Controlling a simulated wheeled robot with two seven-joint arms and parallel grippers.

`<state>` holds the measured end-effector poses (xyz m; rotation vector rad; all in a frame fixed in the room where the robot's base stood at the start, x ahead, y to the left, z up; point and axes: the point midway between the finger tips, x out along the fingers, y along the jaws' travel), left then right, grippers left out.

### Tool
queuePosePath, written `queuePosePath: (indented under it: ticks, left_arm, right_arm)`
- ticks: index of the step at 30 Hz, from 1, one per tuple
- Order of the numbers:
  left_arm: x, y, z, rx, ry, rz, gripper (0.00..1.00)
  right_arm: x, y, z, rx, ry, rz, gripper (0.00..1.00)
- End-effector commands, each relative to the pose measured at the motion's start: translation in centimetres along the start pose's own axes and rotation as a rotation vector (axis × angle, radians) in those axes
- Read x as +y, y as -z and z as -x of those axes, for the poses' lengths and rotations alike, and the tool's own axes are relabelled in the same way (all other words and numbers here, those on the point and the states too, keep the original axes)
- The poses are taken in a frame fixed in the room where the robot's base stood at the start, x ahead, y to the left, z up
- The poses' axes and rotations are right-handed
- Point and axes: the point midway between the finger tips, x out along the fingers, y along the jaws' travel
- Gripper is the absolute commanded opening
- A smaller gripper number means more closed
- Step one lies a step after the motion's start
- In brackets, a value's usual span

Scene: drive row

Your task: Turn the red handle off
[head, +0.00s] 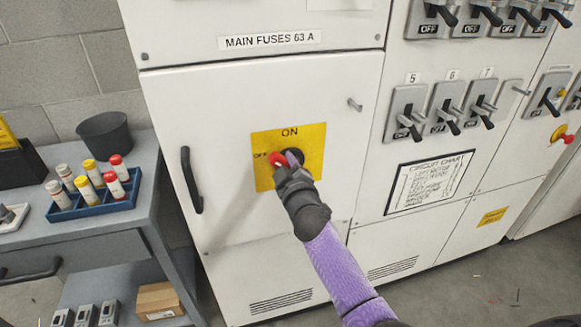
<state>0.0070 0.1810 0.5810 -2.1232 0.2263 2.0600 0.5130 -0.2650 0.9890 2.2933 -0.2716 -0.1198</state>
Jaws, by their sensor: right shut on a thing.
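The red handle (277,159) sits on a yellow plate (314,139) on the white cabinet door under the "MAIN FUSES 63 A" label. "ON" is printed at the top of the plate and "OFF" at its left. The visible red part lies left of the dark round hub, close to the "OFF" mark. My right gripper (284,168) is shut on the red handle and hides part of it and the lower plate. My left gripper is not in view.
The cabinet door has a black pull handle (191,180) at its left. Black switches (408,118) and a circuit chart (429,183) are to the right. A grey bench (115,230) at left carries a black cup (105,136) and a blue tray (97,206) of bottles.

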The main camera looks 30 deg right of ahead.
Motion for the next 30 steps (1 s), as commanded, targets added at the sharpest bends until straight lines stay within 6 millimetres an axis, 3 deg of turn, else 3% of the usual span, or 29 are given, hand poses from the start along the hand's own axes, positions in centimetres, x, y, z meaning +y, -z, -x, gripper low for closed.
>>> queuePosePath:
  ticks: [18,30]
  left_arm:
    - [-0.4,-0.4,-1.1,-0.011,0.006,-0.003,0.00]
    - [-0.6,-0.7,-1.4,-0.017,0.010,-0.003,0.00]
  right_arm:
    - [-1.6,-0.5,0.0,-0.001,0.003,0.538,0.00]
    - [-2.0,-0.8,0.0,-0.001,0.003,0.718,0.00]
